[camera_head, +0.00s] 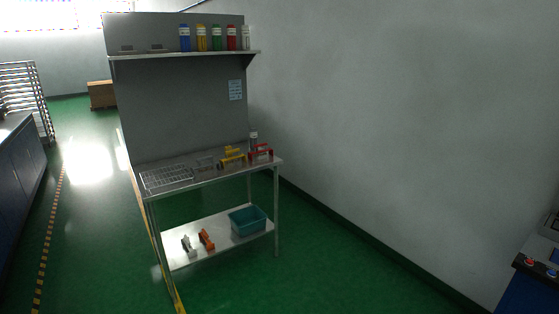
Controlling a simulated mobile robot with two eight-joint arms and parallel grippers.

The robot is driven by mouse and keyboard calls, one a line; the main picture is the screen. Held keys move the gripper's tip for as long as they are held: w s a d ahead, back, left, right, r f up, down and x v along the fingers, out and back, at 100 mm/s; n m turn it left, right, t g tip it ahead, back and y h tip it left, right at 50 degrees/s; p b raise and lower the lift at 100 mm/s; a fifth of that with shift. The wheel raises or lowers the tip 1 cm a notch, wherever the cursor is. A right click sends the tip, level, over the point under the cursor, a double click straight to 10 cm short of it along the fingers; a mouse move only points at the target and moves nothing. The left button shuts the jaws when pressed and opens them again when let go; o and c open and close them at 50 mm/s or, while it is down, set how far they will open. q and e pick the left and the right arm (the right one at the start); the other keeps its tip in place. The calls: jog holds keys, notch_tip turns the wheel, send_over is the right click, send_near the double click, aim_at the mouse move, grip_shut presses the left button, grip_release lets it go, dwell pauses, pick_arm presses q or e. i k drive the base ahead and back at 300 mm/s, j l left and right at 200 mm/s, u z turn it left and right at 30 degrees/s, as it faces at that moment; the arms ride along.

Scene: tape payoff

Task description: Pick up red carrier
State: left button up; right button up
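The red carrier (261,153) stands at the right end of the upper surface of a metal workbench (212,175), some distance ahead of me. It is small in the picture, with a raised red part on a low frame. A yellow carrier (232,155) stands just to its left, and a grey one (205,163) stands further left. A bottle with a pale cap (253,139) is behind the red carrier. Neither of my grippers shows in the head view.
A shelf (190,55) above the bench holds several coloured bottles. The lower shelf (215,238) holds a teal bin (248,220) and orange and grey tools. Green floor (330,270) is open before the bench. A control console (530,270) stands at the right edge.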

aim_at(261, 151)
jog(key=i, duration=1.65)
jog(key=i+u, duration=0.15)
jog(key=i, duration=0.35)
jog(key=i+l+u, duration=0.2)
jog(key=i, duration=0.25)
jog(key=i+l+u, duration=0.15)
jog(key=i, duration=0.35)
jog(key=i+l+u, duration=0.3)
jog(key=i, duration=0.15)
jog(key=i+l+u, duration=0.3)
jog(key=i+l, duration=0.05)
jog(key=i, duration=0.1)
